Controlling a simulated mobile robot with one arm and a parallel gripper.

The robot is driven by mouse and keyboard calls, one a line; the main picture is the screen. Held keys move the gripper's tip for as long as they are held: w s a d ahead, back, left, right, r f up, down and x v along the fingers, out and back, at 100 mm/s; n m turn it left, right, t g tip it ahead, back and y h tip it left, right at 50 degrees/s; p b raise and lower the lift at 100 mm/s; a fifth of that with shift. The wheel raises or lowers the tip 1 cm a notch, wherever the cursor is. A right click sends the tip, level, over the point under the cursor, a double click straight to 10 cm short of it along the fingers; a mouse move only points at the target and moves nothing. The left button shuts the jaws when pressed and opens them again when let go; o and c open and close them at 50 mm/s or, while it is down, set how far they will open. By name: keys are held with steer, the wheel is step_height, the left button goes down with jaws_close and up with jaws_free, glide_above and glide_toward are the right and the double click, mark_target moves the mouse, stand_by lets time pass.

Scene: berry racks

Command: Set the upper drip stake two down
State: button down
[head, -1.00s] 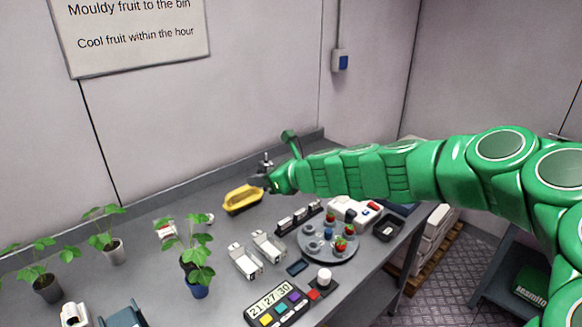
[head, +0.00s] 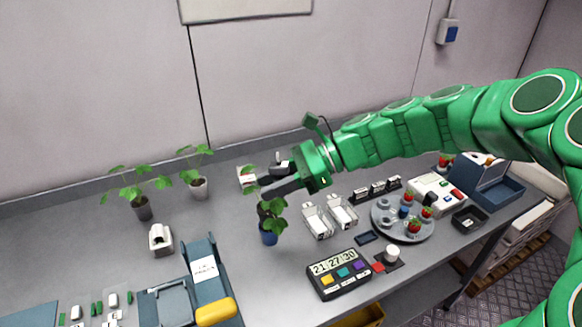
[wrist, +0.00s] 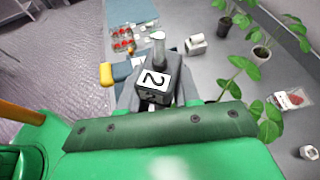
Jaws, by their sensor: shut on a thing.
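My gripper (head: 273,178) is shut on a grey block with a white label reading 2 (wrist: 153,83), taken to be the drip stake two. A pale metal peg stands up from the block. The held block shows small and dark in the head view (head: 283,167).
Potted plants (head: 200,187) (head: 143,208) stand along the back left. A white device (head: 160,240) and a blue holder with a yellow end (head: 215,311) are front left. A timer (head: 338,276) and round tray (head: 428,229) lie right. Bare bench lies around the white device.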

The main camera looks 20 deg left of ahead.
steer(key=shift+s+d+r+n+g+h, duration=0.65)
steer(key=shift+s+n+g+h, duration=1.3)
steer(key=shift+s, duration=1.55)
steer(key=shift+n+y, duration=0.25)
steer(key=shift+y, duration=0.2)
step_height(320, 180, down, 25)
steer(key=shift+a+r, duration=0.1)
steer(key=shift+r, duration=0.05)
